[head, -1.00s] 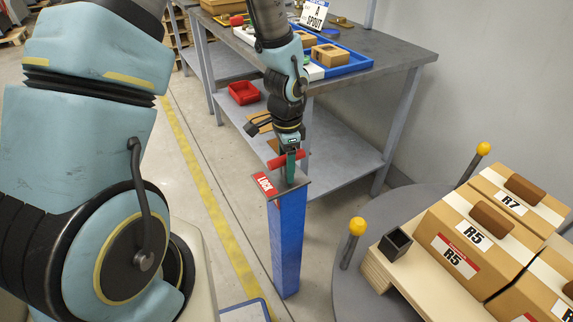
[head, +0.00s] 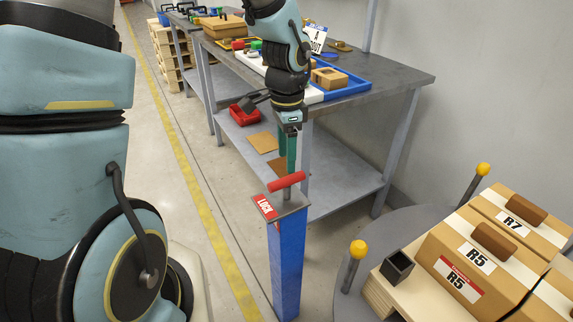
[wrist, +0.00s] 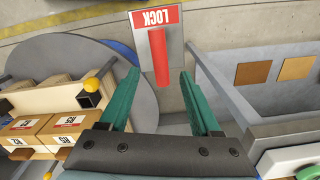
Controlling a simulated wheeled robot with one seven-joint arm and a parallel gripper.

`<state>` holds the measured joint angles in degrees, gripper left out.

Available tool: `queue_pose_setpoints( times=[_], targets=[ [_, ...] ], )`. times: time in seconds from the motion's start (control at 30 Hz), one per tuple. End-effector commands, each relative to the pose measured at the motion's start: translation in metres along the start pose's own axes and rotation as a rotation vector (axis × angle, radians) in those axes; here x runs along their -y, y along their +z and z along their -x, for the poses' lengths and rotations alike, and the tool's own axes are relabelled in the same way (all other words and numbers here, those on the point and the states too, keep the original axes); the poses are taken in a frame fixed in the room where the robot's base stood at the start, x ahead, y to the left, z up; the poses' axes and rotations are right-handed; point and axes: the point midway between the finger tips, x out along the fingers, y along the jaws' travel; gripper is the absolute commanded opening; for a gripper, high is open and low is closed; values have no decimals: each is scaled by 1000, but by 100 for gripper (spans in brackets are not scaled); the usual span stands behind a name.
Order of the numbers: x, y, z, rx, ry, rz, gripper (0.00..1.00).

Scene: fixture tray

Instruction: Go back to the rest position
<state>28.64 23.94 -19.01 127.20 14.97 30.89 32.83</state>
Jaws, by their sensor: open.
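My gripper (head: 287,158) has green fingers and hangs above the blue post (head: 287,262) in the head view. In the wrist view my gripper (wrist: 157,92) is open, its fingers apart with nothing held between them. A red handle (head: 287,181) stands on the grey plate on top of the post, beside a red LOCK label (head: 265,206). The handle (wrist: 159,58) and the label (wrist: 156,17) also show in the wrist view, the handle beyond the fingertips.
A grey workbench (head: 395,75) with trays and parts stands behind the post. Boxes marked R5 (head: 470,262) and R7 (head: 520,215) sit on a pallet at the right, near yellow-capped posts (head: 358,250).

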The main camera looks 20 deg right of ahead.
Motion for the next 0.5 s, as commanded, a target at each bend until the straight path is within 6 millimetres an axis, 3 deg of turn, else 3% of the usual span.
queue_pose_setpoints(
  times=[0.5],
  targets=[
    [2,4,3,0,-2,20,64]
  ],
)
